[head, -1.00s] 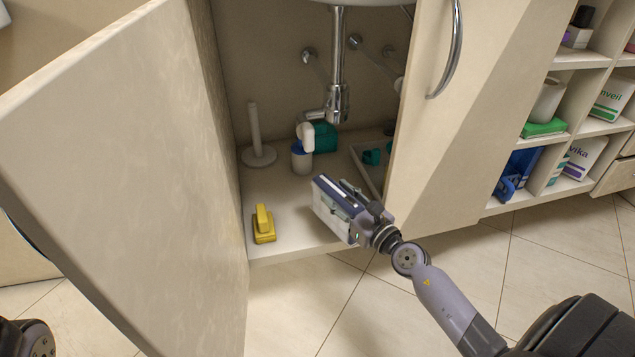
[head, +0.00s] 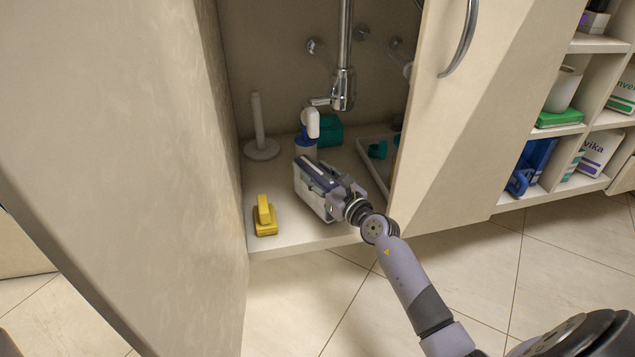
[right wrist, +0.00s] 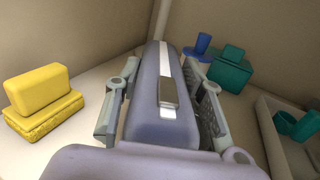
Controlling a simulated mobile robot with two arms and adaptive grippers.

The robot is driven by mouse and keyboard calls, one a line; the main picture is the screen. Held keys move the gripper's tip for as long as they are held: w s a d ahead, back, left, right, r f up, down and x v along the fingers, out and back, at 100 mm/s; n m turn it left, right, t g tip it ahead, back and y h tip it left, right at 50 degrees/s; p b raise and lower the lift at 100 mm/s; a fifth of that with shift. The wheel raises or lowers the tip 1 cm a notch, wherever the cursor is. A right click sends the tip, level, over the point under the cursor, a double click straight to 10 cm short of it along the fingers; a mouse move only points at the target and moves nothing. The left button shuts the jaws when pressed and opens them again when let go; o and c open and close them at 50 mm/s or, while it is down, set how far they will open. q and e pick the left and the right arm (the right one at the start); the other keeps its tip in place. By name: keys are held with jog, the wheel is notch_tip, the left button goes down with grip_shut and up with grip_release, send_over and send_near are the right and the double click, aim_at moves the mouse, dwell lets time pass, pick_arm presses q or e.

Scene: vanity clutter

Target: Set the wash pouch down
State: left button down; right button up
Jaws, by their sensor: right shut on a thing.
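The wash pouch (head: 312,189) is a grey-purple and pale bag with a light zip strip. My right gripper (head: 334,188) is shut on it, just inside the opening of the cabinet under the sink. In the right wrist view the pouch (right wrist: 165,75) fills the middle, between the two fingers of my right gripper (right wrist: 163,105). It is over or on the cabinet floor (head: 290,232); I cannot tell whether its underside touches. My left gripper is not in view.
A yellow sponge-like block (head: 264,216) sits to the left. Behind stand a white holder with a post (head: 261,149), a blue and white bottle (head: 306,145) and a teal box (head: 328,133). A tray (head: 371,168) lies at the right. The open left door (head: 150,180) flanks the opening.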

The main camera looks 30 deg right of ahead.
jog(key=shift+r, duration=0.1)
jog(key=shift+f, duration=0.2)
jog(key=o, duration=1.2)
